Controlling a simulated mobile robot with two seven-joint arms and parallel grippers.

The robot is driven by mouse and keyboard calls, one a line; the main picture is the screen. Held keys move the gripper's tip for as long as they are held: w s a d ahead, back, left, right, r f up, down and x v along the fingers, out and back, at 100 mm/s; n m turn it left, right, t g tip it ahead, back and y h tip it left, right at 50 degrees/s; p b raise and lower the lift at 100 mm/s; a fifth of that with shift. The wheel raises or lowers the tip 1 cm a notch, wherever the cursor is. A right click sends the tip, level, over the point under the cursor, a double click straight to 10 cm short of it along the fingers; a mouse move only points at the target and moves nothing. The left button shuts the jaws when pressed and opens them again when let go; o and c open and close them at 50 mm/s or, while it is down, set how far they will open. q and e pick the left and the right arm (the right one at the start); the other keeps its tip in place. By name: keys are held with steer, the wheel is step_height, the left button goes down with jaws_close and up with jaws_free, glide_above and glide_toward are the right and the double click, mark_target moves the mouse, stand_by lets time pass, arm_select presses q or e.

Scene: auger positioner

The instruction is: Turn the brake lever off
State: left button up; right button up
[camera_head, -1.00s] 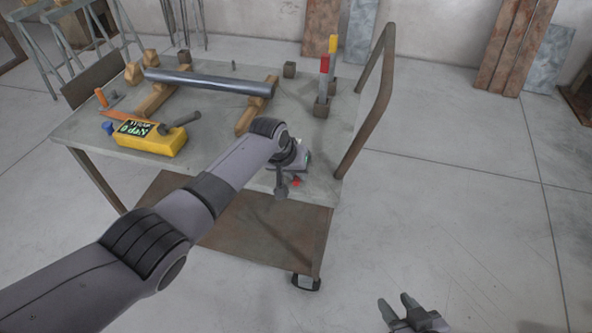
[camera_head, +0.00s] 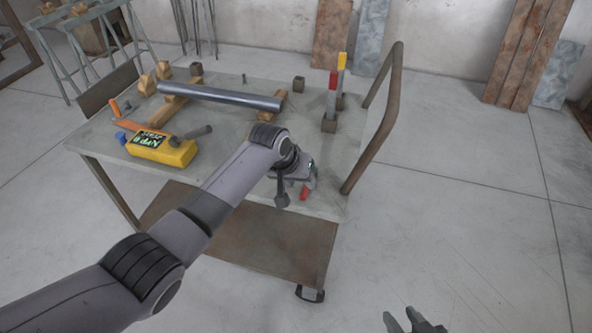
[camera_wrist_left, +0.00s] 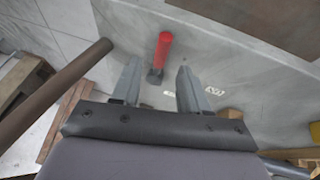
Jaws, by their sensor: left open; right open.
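A red-handled lever (camera_wrist_left: 163,50) with a grey base is at the cart's edge in the left wrist view. In the head view its red part (camera_head: 304,193) shows near the cart's front right corner, partly covered by my left gripper. My left gripper (camera_head: 311,176) is open just above it. In the left wrist view the lever is between the spread fingertips (camera_wrist_left: 157,68), with no visible contact. White markings (camera_wrist_left: 214,91) are on the surface beside it. My right gripper (camera_head: 412,318) is open and empty, low in the head view and away from the cart.
The cart's brown handle rail (camera_head: 378,130) rises at the right. The floor right of the cart is clear.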

arm_select(q)
steer(key=shift+v, duration=1.5)
steer(key=s+a+f+n+t+h, duration=0.1)
steer(key=s+a+f+t, duration=0.15)
steer(key=s+f, duration=0.35)
steer(key=s+a+f+t, duration=0.1)
steer(key=s+a+f, duration=0.3)
steer(key=s+f, duration=0.15)
steer(key=s+a+t+y, duration=0.1)
steer(key=s+a, duration=0.5)
steer(key=s, duration=0.2)
steer(key=s+a+m+t+y, duration=0.1)
steer(key=s+a+t, duration=0.1)
steer(key=s+a, duration=0.3)
steer(key=s, duration=0.3)
steer(key=shift+a+r, duration=0.35)
steer(key=shift+a, duration=0.05)
